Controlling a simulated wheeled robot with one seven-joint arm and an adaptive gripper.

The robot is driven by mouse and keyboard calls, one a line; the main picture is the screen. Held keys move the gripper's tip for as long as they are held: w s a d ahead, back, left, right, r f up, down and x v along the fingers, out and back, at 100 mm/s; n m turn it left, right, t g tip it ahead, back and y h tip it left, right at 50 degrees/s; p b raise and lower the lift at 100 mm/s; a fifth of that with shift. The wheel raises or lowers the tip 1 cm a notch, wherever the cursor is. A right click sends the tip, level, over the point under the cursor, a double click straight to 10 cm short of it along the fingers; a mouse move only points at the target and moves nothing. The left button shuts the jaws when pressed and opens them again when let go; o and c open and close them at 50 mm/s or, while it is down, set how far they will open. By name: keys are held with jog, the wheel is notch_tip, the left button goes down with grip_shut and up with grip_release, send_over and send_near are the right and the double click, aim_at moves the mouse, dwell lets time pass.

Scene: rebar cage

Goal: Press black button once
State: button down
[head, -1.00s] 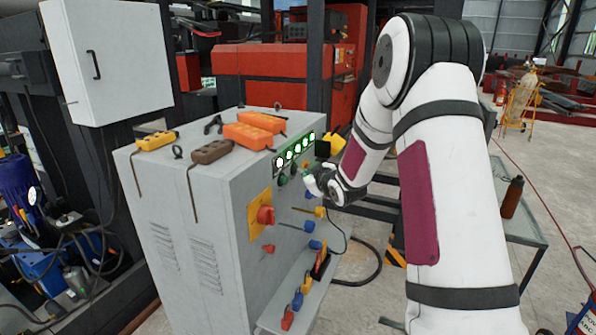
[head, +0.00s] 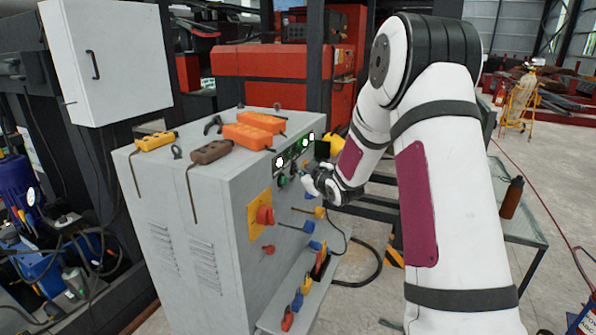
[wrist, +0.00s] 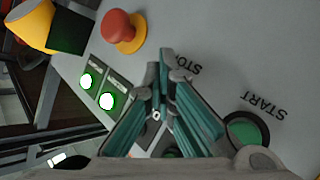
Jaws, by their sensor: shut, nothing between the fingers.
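The grey control cabinet (head: 215,235) carries a panel of buttons on its right-hand face. My gripper (wrist: 165,62) is shut and empty, with its fingertips at the panel, beside the STOP label (wrist: 187,69). I cannot make out the black button; the fingers cover that part of the panel. I cannot tell whether the tips touch it. The green START button (wrist: 245,131) is to the right of the fingers in the wrist view. In the head view, my gripper (head: 306,180) is beside the panel, its tips small and partly hidden.
A red mushroom button (wrist: 121,27) is up and left of the fingers in the wrist view. Two lit lamps (wrist: 107,101) are left. A red rotary switch (head: 265,215), plugs (head: 314,246) and a lower shelf (head: 275,315) are on the cabinet. Orange pendants (head: 247,137) lie on top.

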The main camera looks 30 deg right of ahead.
jog(key=shift+s+d+p, duration=0.55)
jog(key=shift+s+d, duration=0.1)
jog(key=shift+s, duration=0.3)
jog(key=shift+s+d, duration=0.1)
jog(key=s+d+p, duration=0.1)
jog(key=s, duration=0.1)
jog(key=s+d+p, duration=0.1)
jog(key=d, duration=0.1)
jog(key=shift+s, duration=0.4)
jog(key=shift+r, duration=0.1)
dwell(0.4)
jog(key=s+a+r+m+g+h, duration=0.2)
jog(key=s+a+r+g, duration=0.2)
jog(key=s+a+r, duration=0.9)
jog(key=s+a+g+y, duration=0.1)
jog(key=s+a, duration=0.3)
jog(key=s, duration=0.5)
jog(key=s+a+r+m+g+y, duration=0.1)
jog(key=s+a, duration=0.3)
jog(key=s, duration=0.5)
jog(key=s+a+r+m+g+y, duration=0.1)
jog(key=s+a+g, duration=0.2)
jog(key=s, duration=0.6)
jog(key=shift+s+a+r, duration=0.15)
jog(key=shift+s+a, duration=0.05)
jog(key=shift+a, duration=0.5)
